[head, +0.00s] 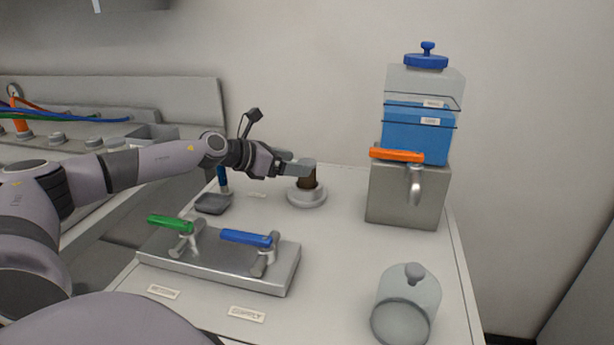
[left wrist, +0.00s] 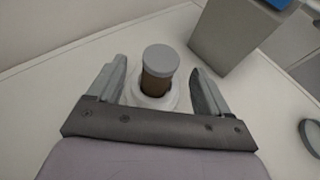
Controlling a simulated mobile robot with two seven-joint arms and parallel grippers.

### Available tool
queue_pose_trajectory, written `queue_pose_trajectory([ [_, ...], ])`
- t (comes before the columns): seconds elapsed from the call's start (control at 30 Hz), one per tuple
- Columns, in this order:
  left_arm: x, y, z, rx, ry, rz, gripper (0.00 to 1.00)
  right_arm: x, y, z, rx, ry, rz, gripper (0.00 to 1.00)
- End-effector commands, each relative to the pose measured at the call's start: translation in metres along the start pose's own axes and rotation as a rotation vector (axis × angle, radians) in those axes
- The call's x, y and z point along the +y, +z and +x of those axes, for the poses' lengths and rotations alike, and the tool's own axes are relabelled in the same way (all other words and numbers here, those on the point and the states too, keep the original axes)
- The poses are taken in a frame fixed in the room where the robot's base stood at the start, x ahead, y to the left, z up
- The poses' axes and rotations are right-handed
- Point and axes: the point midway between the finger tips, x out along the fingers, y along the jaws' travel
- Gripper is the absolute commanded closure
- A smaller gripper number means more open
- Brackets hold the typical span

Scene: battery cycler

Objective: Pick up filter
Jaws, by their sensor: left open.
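The filter (head: 308,177) is a brown cylinder with a grey cap. It stands upright in a round white holder (head: 306,196) on the table. In the left wrist view the filter (left wrist: 159,66) is between the two open fingers of my left gripper (left wrist: 160,88), with a gap on each side. In the head view my left gripper (head: 296,168) reaches in from the left at the filter's upper part, and a finger overlaps it. I cannot see any contact. The right gripper is not in view.
A dispenser with a blue tank (head: 415,134) and orange-handled tap stands right of the filter. A glass dome (head: 406,304) stands at the front right. A metal block with green and blue valve handles (head: 218,262) and a small dark tray (head: 213,203) lie left. The table's middle is clear.

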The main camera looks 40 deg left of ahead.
Motion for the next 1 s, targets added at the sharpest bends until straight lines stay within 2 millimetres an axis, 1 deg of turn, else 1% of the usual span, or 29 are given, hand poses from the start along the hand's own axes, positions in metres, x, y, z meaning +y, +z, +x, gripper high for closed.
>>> queue_pose_trajectory([
  [0.2, -0.002, 0.0, 0.025, -0.002, -0.002, -0.002, 0.21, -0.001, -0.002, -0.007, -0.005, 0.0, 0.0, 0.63],
  [0.4, -0.001, -0.002, 0.044, 0.0, -0.001, -0.001, 0.21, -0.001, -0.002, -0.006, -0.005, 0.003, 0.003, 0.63],
  [0.5, -0.001, -0.002, 0.048, 0.0, 0.0, 0.0, 0.21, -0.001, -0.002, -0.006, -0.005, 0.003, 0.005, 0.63],
  [0.73, -0.001, -0.002, 0.048, 0.001, 0.0, 0.0, 0.21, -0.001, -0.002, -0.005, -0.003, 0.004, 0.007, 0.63],
  [0.77, -0.001, -0.002, 0.048, 0.001, 0.0, 0.0, 0.31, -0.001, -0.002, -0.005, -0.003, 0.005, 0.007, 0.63],
  [0.8, -0.001, -0.002, 0.048, 0.001, 0.0, 0.0, 0.44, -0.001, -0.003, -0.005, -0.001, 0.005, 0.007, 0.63],
  [0.87, -0.001, -0.002, 0.048, 0.001, 0.0, 0.0, 0.63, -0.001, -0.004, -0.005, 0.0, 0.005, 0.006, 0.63],
  [0.9, -0.001, -0.002, 0.048, 0.001, 0.0, 0.0, 0.76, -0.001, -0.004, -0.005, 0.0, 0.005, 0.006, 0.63],
  [1.0, -0.001, -0.002, 0.048, 0.0, 0.0, 0.0, 0.77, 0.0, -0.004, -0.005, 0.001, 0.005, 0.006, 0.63],
])
